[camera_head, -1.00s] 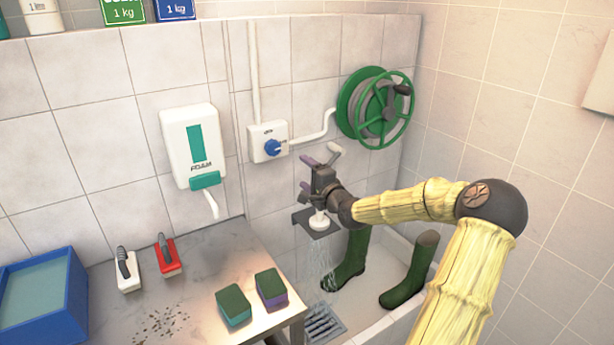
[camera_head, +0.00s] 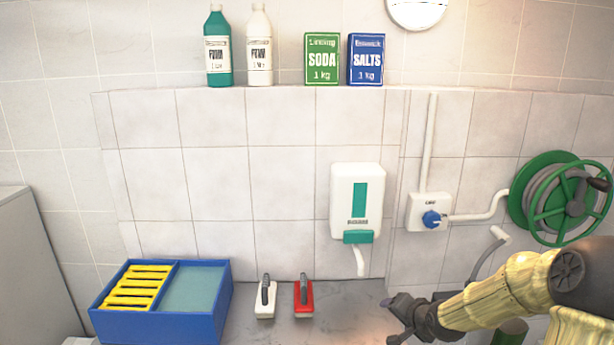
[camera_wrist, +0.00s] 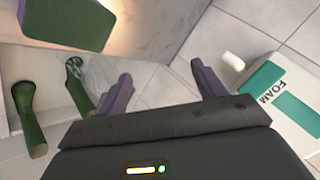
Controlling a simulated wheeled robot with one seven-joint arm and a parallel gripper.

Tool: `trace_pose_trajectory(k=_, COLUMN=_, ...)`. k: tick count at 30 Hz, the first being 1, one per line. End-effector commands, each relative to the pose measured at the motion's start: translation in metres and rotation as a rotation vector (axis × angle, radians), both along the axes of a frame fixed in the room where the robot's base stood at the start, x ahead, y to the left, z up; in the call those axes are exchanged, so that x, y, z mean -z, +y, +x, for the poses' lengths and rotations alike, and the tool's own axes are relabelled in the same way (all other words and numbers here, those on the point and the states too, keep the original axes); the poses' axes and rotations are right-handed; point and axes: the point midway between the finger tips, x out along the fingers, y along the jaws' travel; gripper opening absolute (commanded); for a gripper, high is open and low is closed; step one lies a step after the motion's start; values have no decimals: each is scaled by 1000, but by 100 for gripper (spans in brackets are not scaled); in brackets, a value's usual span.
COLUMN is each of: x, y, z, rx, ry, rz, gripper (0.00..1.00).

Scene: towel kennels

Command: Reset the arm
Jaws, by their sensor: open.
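My gripper (camera_head: 398,318) is at the lower right of the head view, in front of the tiled wall and below the foam dispenser (camera_head: 356,205). In the wrist view its two purple fingers (camera_wrist: 163,88) stand wide apart with nothing between them. The yellow, bamboo-like arm (camera_head: 500,290) is mine and comes in from the right edge. The dispenser also shows at the right of the wrist view (camera_wrist: 283,108), beyond the fingers.
A counter holds a blue two-part tray (camera_head: 150,325), a white brush (camera_head: 265,303) and a red brush (camera_head: 303,303). A blue-knob valve (camera_head: 431,219) and a green hose reel (camera_head: 560,200) are on the wall. Green boots (camera_wrist: 25,105) and a green-topped sponge (camera_wrist: 75,20) show in the wrist view.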

Motion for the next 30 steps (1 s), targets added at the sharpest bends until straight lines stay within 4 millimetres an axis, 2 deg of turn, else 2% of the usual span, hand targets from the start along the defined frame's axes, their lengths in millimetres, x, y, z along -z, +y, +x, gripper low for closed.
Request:
trace_pose_trajectory(k=1, x=1, y=12, z=-13, rx=-46, ry=43, rz=-63, gripper=69)
trace_pose_trajectory(k=9, x=3, y=43, z=-94, rx=-261, ry=264, rz=-343, gripper=69)
trace_pose_trajectory(k=18, x=-14, y=66, z=-192, rx=-498, ry=441, rz=-503, gripper=69)
trace_pose_trajectory(k=21, x=-18, y=71, z=-217, rx=-561, ry=475, rz=-515, gripper=69)
trace_pose_trajectory(k=25, x=-20, y=75, z=-232, rx=-602, ry=496, rz=-516, gripper=69)
trace_pose_trajectory(k=30, x=-19, y=75, z=-234, rx=-606, ry=499, rz=-517, gripper=69)
